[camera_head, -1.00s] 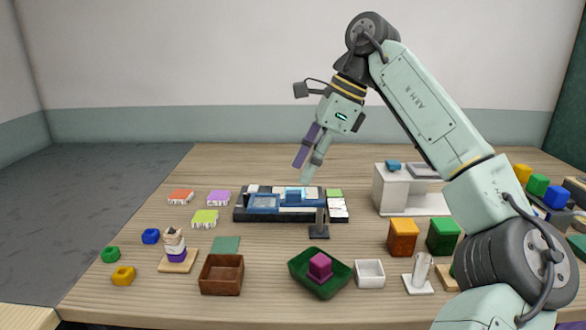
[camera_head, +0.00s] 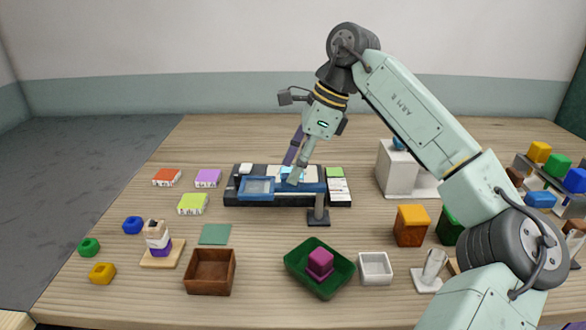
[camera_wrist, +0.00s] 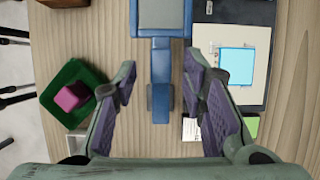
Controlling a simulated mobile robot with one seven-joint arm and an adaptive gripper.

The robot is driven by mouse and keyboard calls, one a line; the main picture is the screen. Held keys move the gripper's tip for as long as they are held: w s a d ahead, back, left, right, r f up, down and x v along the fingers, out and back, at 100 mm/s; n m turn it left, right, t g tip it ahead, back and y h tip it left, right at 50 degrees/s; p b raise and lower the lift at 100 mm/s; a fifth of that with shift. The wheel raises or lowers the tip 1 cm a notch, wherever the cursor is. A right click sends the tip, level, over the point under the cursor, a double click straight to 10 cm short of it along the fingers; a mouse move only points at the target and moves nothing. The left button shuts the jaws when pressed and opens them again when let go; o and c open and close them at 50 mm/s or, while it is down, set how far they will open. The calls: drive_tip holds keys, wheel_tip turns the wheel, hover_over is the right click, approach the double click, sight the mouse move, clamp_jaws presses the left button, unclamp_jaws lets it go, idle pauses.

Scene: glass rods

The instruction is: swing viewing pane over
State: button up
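The viewing pane is a grey window in a blue frame (camera_head: 257,188). It lies over the left part of a dark flat device (camera_head: 235,199), and a blue arm runs right from it toward a dark post (camera_head: 318,205). In the wrist view the pane (camera_wrist: 161,14) is at the top, with its blue arm (camera_wrist: 162,75) pointing down the picture. My gripper (camera_head: 292,168) is open, low over the device. In the wrist view its fingers (camera_wrist: 161,85) stand either side of the blue arm, apart from it. I cannot tell how far above it they are.
A glowing light-blue square (camera_wrist: 237,62) lies on a pale plate of the device. A green tray (camera_head: 302,284) with a magenta cube (camera_head: 319,263), a brown box (camera_head: 210,272) and a white box (camera_head: 375,268) stand in front. A white machine (camera_head: 397,170) stands right.

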drive_tip(key=shift+x, duration=1)
drive_tip(key=shift+r, duration=0.1)
drive_tip(key=shift+c, duration=0.2)
clamp_jaws()
